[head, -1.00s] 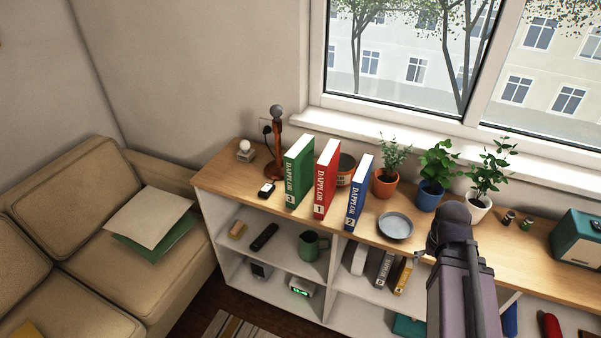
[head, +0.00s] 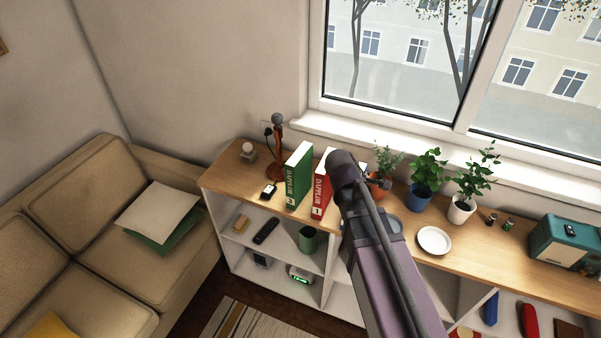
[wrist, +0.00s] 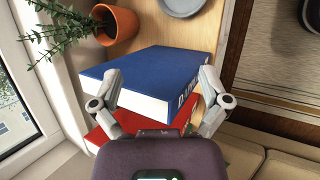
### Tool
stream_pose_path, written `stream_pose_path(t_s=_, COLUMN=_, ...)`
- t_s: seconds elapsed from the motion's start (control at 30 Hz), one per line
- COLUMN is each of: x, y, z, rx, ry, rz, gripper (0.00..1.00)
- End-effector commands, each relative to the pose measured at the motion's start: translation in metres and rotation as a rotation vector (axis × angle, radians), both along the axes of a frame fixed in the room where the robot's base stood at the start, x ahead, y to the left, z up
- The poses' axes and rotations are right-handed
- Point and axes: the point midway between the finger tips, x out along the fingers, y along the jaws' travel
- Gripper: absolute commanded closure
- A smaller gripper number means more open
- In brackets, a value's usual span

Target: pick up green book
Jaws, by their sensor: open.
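The green book (head: 298,176) stands upright on the wooden top of the shelf unit, at the left of a row of books. The red book (head: 322,188) stands just right of it. My arm covers the blue book in the head view. In the wrist view, my gripper (wrist: 160,82) is open and empty, with its fingers spread over the blue book (wrist: 165,72). The red book (wrist: 120,130) shows below the blue one, partly behind the gripper's body.
Potted plants (head: 424,190), a white plate (head: 434,240) and the window are on the right. A sofa (head: 110,240) is at the left.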

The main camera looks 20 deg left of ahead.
Motion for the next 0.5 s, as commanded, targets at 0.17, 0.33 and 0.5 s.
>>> stream_pose_path(t_s=0.17, x=0.004, y=0.046, z=0.011, rx=-0.135, ry=-0.006, rz=0.214, gripper=0.04)
stream_pose_path(t_s=0.33, x=0.003, y=0.089, z=0.021, rx=-0.268, ry=-0.012, rz=0.405, gripper=0.04)
stream_pose_path(t_s=0.5, x=-0.003, y=0.136, z=0.034, rx=-0.417, ry=-0.023, rz=0.599, gripper=0.04)
